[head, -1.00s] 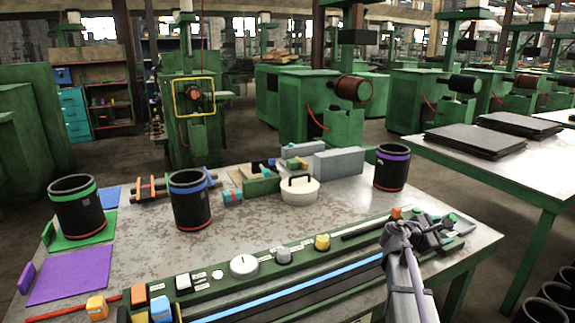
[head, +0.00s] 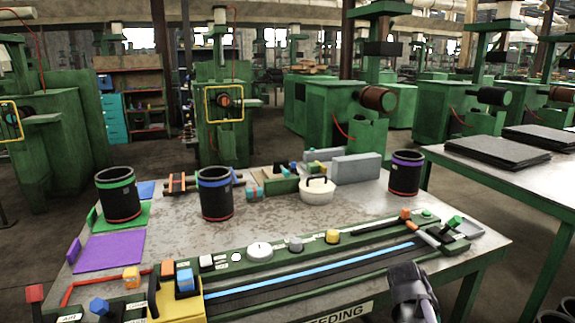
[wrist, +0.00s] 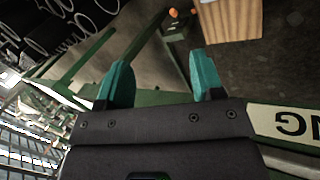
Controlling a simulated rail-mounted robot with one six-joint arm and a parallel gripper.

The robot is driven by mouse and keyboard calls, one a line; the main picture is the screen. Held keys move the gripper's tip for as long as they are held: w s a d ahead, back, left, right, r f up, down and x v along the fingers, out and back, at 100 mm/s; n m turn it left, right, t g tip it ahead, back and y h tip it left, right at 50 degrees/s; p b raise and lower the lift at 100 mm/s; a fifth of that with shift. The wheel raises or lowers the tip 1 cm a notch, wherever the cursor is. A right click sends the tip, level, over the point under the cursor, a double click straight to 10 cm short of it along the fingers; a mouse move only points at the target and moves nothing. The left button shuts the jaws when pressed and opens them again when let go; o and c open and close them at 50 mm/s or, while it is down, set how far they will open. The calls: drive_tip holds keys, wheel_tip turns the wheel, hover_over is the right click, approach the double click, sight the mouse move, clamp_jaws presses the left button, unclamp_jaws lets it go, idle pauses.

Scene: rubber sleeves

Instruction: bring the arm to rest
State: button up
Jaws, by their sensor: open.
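My arm shows at the bottom right of the head view, low in front of the table's near edge; the fingers are not clear there. In the wrist view my gripper (wrist: 158,85) is open. Its two teal fingers stand apart with nothing between them. Beyond the fingers are the floor, a green table frame and a wooden block or crate (wrist: 232,18).
The table (head: 290,222) holds black sleeves with a green band (head: 119,196), a blue band (head: 215,196) and a purple band (head: 405,175). A white lidded pot (head: 317,192) stands among them. A control rail with knobs (head: 260,252) lines the near edge.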

drive_tip(key=s+a+y+p, duration=0.1)
drive_tip(key=s+a+y, duration=0.25)
drive_tip(key=a, duration=0.55)
drive_tip(key=s+a+y+p, duration=0.15)
drive_tip(key=s+a, duration=0.25)
drive_tip(key=a, duration=0.6)
wheel_tip(320, 180, up, 14)
drive_tip(key=p, duration=1.2)
drive_tip(key=shift+w+d+f+p, duration=0.2)
drive_tip(key=shift+d+f+p, duration=0.05)
drive_tip(key=shift+d+p, duration=0.15)
